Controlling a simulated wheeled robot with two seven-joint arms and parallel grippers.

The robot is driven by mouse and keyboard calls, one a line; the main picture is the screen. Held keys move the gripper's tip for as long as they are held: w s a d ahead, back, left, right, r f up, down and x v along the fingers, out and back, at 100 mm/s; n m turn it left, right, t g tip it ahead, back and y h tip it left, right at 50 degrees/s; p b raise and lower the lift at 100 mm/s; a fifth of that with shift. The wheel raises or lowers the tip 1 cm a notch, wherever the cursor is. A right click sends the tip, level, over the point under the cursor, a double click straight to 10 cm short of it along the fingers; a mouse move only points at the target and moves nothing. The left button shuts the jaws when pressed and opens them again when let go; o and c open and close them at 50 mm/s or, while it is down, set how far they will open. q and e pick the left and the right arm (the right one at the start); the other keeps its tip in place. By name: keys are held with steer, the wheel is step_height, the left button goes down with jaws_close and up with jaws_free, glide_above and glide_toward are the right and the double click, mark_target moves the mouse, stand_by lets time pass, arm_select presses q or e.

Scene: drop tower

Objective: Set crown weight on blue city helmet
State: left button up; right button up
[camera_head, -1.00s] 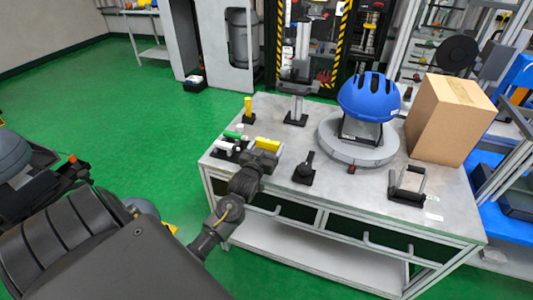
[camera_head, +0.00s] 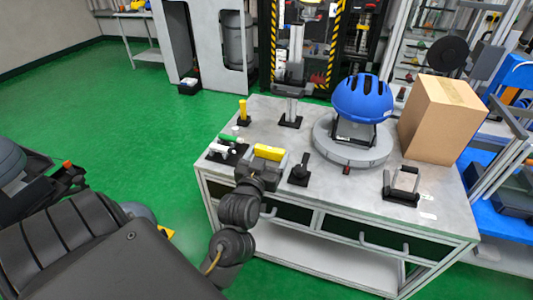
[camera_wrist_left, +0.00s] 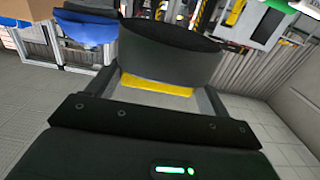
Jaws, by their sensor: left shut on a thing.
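The blue city helmet (camera_head: 363,98) sits on a dark stand upon a round grey base (camera_head: 325,140) on the grey table, right of centre in the head view. My left gripper (camera_head: 264,165) is over the table's front-left edge, left of the helmet and apart from it. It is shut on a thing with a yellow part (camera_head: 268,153). In the left wrist view, a yellow strip (camera_wrist_left: 157,87) lies between the fingers, with a broad dark rounded body (camera_wrist_left: 170,55) beyond it. I take this as the crown weight. My right gripper is not in view.
A cardboard box (camera_head: 442,120) stands right of the helmet. A grey post (camera_head: 291,108) and yellow peg (camera_head: 243,111) stand behind. Small white and green pieces lie at left.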

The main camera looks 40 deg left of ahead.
arm_select(q)
steer(key=d+r+m+h+p, duration=0.2)
steer(key=d+r+p, duration=0.4)
steer(key=r+p, duration=0.3)
steer(key=s+d+r+m+t+h+p, duration=0.1)
steer(key=d+r+h+p, duration=0.2)
steer(key=d+r+p, duration=0.4)
step_height(320, 180, up, 5)
steer(key=p, duration=0.3)
steer(key=shift+s+m+h, duration=0.2)
steer(key=shift+m+h, duration=0.2)
